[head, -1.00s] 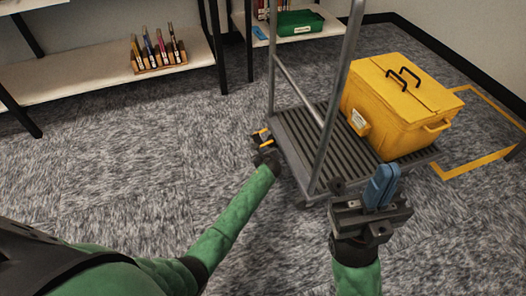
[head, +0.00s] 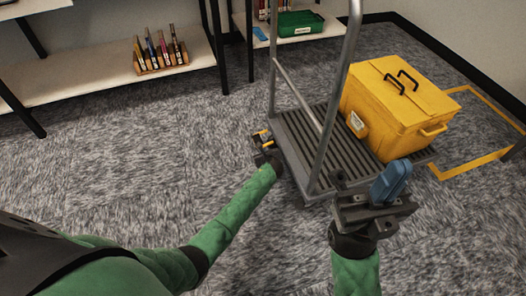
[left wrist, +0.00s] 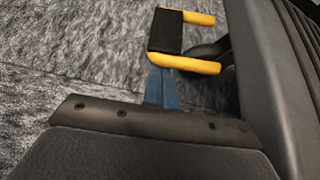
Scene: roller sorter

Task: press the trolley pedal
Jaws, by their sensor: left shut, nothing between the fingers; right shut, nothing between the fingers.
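The trolley (head: 322,148) has a dark ribbed deck and grey tube handle. Its pedal, with yellow bars and a black middle (head: 262,136), sticks out at the deck's left edge near the floor. In the left wrist view the pedal (left wrist: 178,36) is just beyond my blue fingertips. My left gripper (left wrist: 162,80) is shut and empty; its fingertips meet the pedal's near yellow bar in the picture, but I cannot tell whether they touch. In the head view its fingers are mostly hidden by the wrist. My right gripper (head: 391,181) is shut and empty, in front of the trolley's near end.
A yellow lidded box (head: 395,110) stands on the trolley deck. A yellow outline (head: 470,165) marks the floor at right. Shelves at the back hold a rack of slim items (head: 160,62) and a green case (head: 300,24). The carpet left of the trolley is clear.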

